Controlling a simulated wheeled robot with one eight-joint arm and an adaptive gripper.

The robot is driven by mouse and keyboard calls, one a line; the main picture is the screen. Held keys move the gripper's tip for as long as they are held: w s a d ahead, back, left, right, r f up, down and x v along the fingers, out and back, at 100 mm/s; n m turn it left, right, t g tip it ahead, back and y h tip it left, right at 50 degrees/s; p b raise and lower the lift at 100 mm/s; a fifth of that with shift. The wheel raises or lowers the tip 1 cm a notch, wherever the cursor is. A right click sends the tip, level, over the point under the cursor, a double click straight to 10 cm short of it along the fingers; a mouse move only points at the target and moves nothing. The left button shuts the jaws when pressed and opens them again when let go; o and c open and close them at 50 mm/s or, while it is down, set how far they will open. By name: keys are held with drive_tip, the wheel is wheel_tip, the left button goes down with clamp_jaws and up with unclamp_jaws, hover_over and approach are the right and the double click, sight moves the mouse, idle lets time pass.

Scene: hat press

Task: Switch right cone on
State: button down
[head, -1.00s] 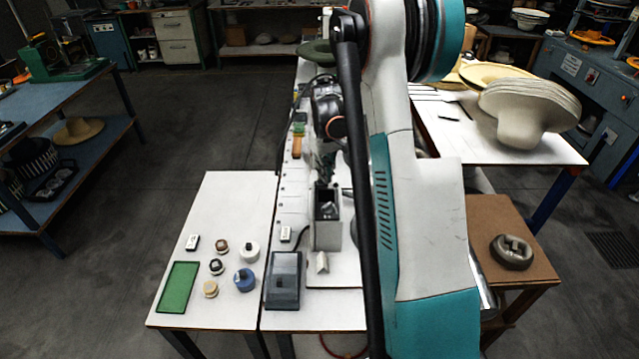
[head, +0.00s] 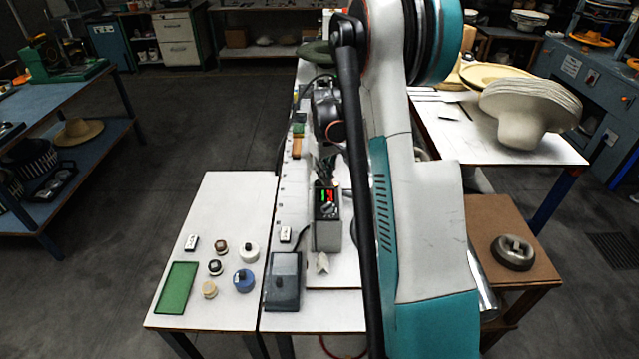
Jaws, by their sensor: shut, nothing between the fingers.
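A grey control box (head: 328,234) stands on the white table in the middle. Its dark panel carries green and red lit marks (head: 327,197) side by side and a small knob or switch below them. The panel is too small to tell which switch belongs to the right cone, or its position. My gripper (head: 325,176) is just behind the top of the box, dark and partly blurred against my arm. It is shut and empty. I cannot tell if it touches the box. No cone can be made out; my arm hides much of the table to the right.
A dark grey lidded box (head: 284,281) stands in front left of the control box. A green tray (head: 176,288), a blue pot (head: 244,280) and several small jars lie on the left table. Pale hats (head: 528,108) are stacked at right.

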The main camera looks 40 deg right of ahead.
drive_tip(key=shift+r+p, duration=1.8)
drive_tip(key=shift+r, duration=1.65)
